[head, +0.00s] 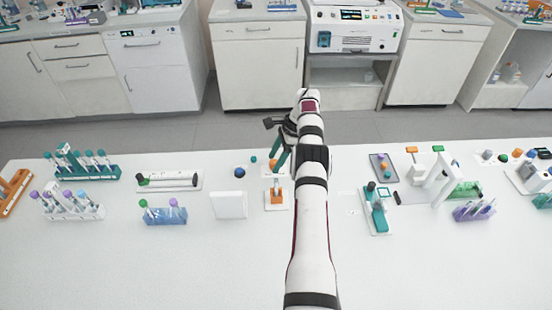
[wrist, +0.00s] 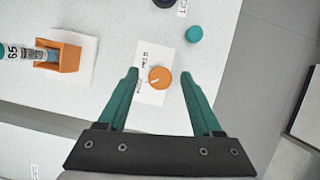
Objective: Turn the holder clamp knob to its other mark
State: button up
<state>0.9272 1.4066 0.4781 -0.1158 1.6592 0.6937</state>
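The orange round knob (wrist: 160,78) sits on a white label plate (wrist: 150,96) in the wrist view. A short white line on the knob points to its left, slightly down. Small dark print stands beside the knob, too small to read surely. My gripper (wrist: 160,75) is open, with a green fingertip on each side of the knob in the picture. I see gaps on both sides; its height over the knob is unclear. The orange holder (wrist: 67,55) with a tube (wrist: 28,54) in it lies left of the knob. My gripper (head: 277,163) hides part of this area in the head view.
A teal round cap (wrist: 194,34) lies close by the knob, beyond the right finger. A dark blue ball (head: 239,171) and a white block (head: 229,204) stand left of my arm. A teal device (head: 376,212) stands to the right. The front of the table is clear.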

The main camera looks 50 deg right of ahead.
jog(key=v, duration=0.2)
jog(key=a+v, duration=0.1)
jog(key=v, duration=0.2)
jog(key=shift+r, duration=0.2)
jog(key=s+d+r, duration=0.2)
jog(key=s+r, duration=0.4)
jog(key=s, duration=0.4)
jog(key=shift+d, duration=0.2)
